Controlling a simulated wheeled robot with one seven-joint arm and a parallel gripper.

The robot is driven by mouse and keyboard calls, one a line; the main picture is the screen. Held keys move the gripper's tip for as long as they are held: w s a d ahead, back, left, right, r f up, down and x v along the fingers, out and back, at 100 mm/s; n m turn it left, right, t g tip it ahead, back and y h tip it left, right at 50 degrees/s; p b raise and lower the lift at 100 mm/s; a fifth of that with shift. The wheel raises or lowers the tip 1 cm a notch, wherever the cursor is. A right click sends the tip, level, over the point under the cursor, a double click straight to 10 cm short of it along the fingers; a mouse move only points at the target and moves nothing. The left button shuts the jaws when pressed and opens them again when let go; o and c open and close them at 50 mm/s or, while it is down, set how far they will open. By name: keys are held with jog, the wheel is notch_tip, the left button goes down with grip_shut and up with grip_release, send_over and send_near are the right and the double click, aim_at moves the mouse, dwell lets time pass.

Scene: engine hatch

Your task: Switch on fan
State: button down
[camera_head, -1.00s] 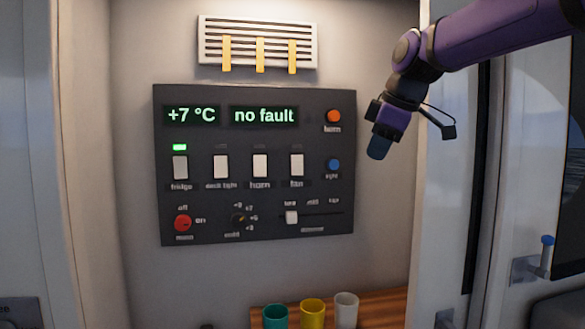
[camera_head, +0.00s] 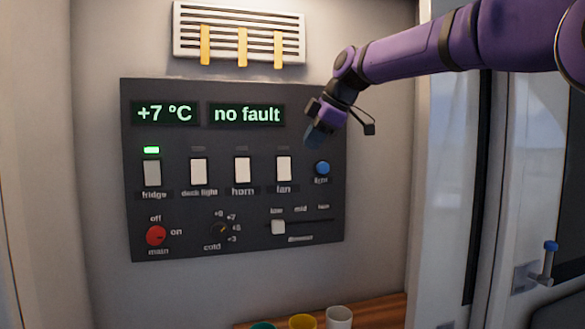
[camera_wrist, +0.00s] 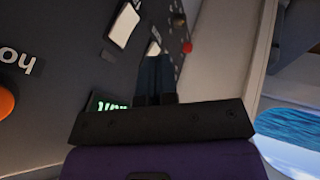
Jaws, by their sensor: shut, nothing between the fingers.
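The fan switch (camera_head: 284,168) is a white rocker, the rightmost of the row on the dark control panel (camera_head: 190,220). The small lamp above it is dark. My gripper (camera_head: 314,140) is shut and empty, above and to the right of the fan switch in the head view. I cannot tell whether it touches the panel. In the wrist view the closed fingers (camera_wrist: 156,68) point along the panel, with a white rocker (camera_wrist: 123,25) ahead to the left and another partly behind the fingertips. I cannot tell which rockers these are.
Other rockers are fridge (camera_head: 152,173), with a lit green lamp, deck light (camera_head: 199,172) and horn (camera_head: 242,170). A blue button (camera_head: 322,168) sits right of the fan switch. Below are a red main knob (camera_head: 156,235) and a slider (camera_head: 278,227). An orange button (camera_wrist: 5,103) shows in the wrist view.

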aim_at(288, 173)
jog(key=x, duration=0.3)
jog(key=w+x, duration=0.1)
jog(key=x, duration=0.3)
jog(key=w+x, duration=0.1)
jog(key=x, duration=0.3)
jog(key=shift+w+r, duration=0.1)
jog(key=shift+r, duration=0.1)
jog(key=shift+w+a, duration=0.25)
jog(key=shift+w, duration=0.35)
jog(key=shift+f, duration=0.1)
jog(key=shift+w+t, duration=0.25)
jog(key=shift+t, duration=0.05)
